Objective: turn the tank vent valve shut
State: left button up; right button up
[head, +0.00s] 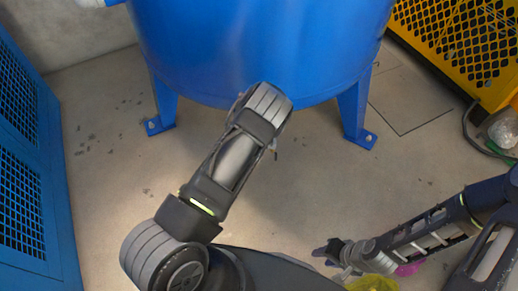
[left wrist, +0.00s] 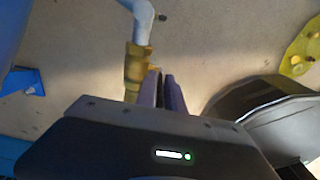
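In the left wrist view, a brass valve (left wrist: 137,65) sits on the end of a pale bent pipe (left wrist: 143,14). My left gripper (left wrist: 160,82) is right beside it. Its two dark fingers are close together with a narrow gap, and a small brass-yellow piece shows at their tips. I cannot tell whether they grip it. In the head view my left wrist is in front of the lower part of the blue tank (head: 255,45), and the left fingers and the valve are hidden. My right gripper (head: 333,250) is low at the right, small and dark; its finger opening is unclear.
The tank stands on blue legs (head: 355,115). A blue cabinet (head: 30,170) is at the left and a yellow mesh guard (head: 465,50) at the top right. A cable (head: 475,138) lies at the right. Bare floor (head: 100,140) shows left of my left arm.

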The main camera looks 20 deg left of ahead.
pick_arm(q)
jog(key=shift+o, duration=0.2)
jog(key=shift+s+r, duration=0.1)
notch_tip(320, 180, up, 8)
jog(key=p, duration=0.1)
jog(key=shift+f, duration=0.2)
dwell(0.6)
